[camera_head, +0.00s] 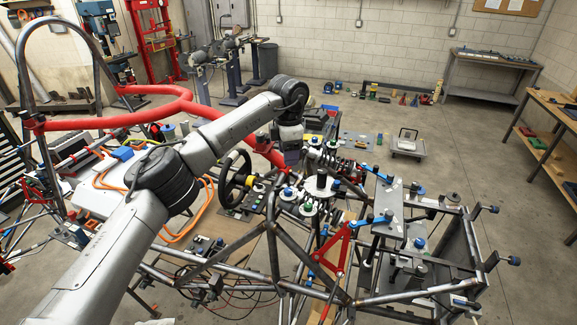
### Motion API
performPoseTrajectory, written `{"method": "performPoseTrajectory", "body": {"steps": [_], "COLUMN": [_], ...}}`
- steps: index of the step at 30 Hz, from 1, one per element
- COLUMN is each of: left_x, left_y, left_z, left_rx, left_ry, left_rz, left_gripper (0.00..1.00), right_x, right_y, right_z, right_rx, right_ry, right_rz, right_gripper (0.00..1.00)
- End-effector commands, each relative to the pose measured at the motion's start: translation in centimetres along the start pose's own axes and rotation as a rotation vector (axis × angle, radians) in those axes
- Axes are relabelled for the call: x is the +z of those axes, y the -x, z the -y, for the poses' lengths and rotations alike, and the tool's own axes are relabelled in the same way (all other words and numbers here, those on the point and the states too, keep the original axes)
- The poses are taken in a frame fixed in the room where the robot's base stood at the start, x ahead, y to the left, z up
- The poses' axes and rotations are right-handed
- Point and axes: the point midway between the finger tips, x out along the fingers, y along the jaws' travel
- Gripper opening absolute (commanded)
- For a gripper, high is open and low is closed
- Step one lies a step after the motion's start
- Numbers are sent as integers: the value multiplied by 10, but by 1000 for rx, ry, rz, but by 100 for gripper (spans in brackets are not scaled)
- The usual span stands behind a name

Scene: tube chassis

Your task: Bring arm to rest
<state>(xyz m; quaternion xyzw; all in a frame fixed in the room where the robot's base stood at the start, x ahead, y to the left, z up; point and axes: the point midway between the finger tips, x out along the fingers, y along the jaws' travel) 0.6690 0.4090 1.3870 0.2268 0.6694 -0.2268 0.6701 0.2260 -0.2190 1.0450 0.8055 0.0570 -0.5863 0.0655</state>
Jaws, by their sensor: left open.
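My left arm comes in from the lower left and reaches over the tube chassis (275,240). Its wrist bends down at the upper middle. My left gripper (292,157) points down near the chassis, behind the steering wheel (235,176) and left of a coil-over shock assembly. The gripper is small and dark here, and its fingertips are hard to make out against the parts behind; I see nothing held. My right arm and gripper are not in view.
Red padded tubes (130,117) and a tall roll hoop (103,70) stand at the left. A workbench (555,125) is at the right edge, and a metal table (490,75) at the back right. Small parts lie on the floor at the back. The right floor is mostly clear.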

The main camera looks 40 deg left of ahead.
Motion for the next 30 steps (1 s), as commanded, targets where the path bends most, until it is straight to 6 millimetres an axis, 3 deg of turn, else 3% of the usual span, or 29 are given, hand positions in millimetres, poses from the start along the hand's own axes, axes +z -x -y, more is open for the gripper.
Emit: {"method": "performPoseTrajectory", "body": {"steps": [6,26,30], "left_x": [0,1,22], "left_y": [11,11,13], "left_z": [0,0,-11], "left_rx": [0,2,63], "left_ry": [0,25,68], "left_rz": [0,3,140], "left_gripper": [53,53,53], "right_x": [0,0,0], "right_y": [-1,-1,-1], "right_z": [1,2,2], "right_rx": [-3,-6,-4], "right_ry": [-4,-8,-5], "right_rz": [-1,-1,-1], "right_gripper": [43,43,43]}}
